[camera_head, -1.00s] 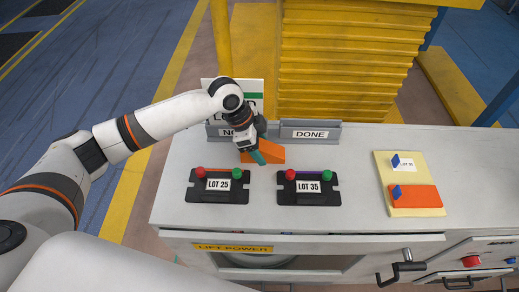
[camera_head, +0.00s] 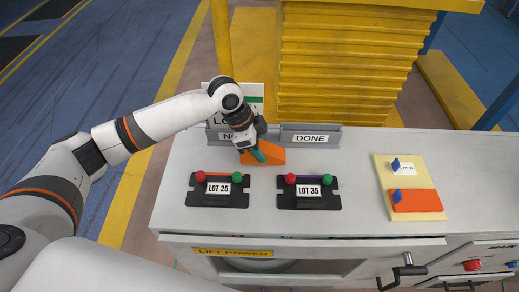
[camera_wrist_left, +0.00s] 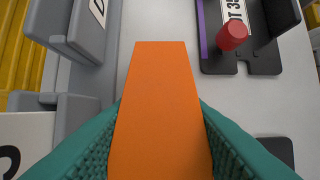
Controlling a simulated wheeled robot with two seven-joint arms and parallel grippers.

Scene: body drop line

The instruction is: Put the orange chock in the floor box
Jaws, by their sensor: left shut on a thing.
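The orange chock (camera_head: 270,154) is a wedge at the back of the grey-white bench, just in front of the grey label holders. My left gripper (camera_head: 257,154) reaches down onto it from the left, its teal fingertips at the chock. In the left wrist view the orange chock (camera_wrist_left: 163,110) lies between the two teal fingers (camera_wrist_left: 160,140), which press on both its sides, so the gripper is shut on it. The chock appears on or very close to the bench top; the exact gap cannot be told. No floor box can be made out. My right gripper is not in view.
Black LOT 25 (camera_head: 218,190) and LOT 35 (camera_head: 308,192) fixtures with red and green knobs lie in front. A DONE holder (camera_head: 310,137) stands behind. A yellow board (camera_head: 435,208) with an orange block is at right. A yellow ribbed column (camera_head: 345,60) rises behind the bench.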

